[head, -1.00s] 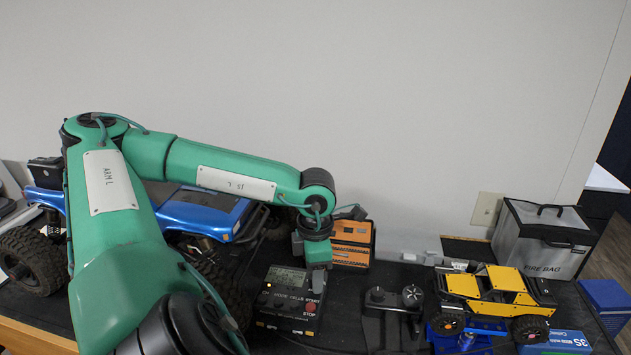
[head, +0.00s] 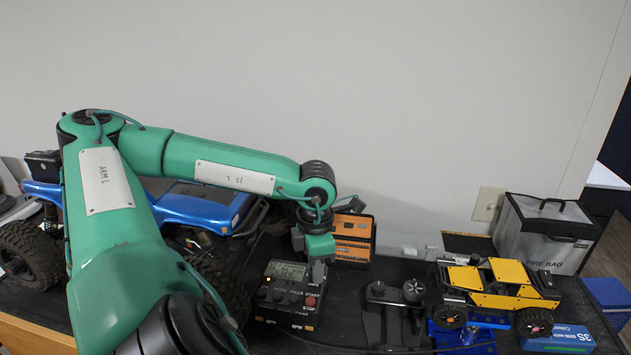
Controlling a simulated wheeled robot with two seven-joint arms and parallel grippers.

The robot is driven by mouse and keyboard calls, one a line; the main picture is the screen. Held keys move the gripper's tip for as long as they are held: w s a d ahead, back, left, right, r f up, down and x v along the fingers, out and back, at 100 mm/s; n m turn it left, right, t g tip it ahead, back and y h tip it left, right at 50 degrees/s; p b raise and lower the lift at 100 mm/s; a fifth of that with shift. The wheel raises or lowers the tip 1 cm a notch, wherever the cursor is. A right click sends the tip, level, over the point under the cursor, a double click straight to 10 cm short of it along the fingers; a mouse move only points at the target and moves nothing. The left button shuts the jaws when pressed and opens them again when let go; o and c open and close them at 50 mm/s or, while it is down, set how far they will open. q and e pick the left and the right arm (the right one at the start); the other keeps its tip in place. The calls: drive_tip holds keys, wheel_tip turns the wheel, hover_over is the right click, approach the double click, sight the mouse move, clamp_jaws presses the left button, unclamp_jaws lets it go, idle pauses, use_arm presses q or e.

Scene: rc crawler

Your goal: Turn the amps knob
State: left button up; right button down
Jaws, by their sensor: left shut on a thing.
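A black charger box (head: 287,312) stands on the dark bench, with a lit display (head: 287,271), dark knobs (head: 277,295) and a red stop button (head: 311,301) on its sloped face. My left gripper (head: 317,278) reaches down from above to the upper right part of this face, right of the display. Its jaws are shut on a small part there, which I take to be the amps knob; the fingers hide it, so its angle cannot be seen. My right gripper is not in view.
An orange-and-black box (head: 354,240) stands close behind the gripper. A blue truck (head: 205,207) is behind my left arm. A grey fire bag (head: 545,235) stands far right.

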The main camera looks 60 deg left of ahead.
use_arm(q)
drive_tip(key=n+b, duration=0.2)
drive_tip(key=b, duration=0.1)
drive_tip(key=n+b, duration=0.2)
drive_tip(key=b, duration=0.1)
drive_tip(key=n+b, duration=0.2)
drive_tip(key=b, duration=0.1)
drive_tip(key=shift+f+n, duration=0.3)
drive_tip(key=shift+n, duration=0.1)
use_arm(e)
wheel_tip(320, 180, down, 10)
use_arm(q)
drive_tip(key=n+b, duration=0.5)
drive_tip(key=shift+r+b, duration=0.1)
drive_tip(key=shift+b, duration=0.25)
drive_tip(key=shift+r+n+b, duration=0.1)
drive_tip(key=shift+n+b, duration=0.55)
drive_tip(key=shift+n, duration=0.25)
drive_tip(key=shift+r+n+b, duration=0.1)
drive_tip(key=shift+n+b, duration=0.3)
drive_tip(key=shift+n, duration=0.2)
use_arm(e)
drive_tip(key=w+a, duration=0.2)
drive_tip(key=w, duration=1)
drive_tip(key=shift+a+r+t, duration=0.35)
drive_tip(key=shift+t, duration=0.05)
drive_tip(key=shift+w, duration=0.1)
use_arm(q)
drive_tip(key=o, duration=1)
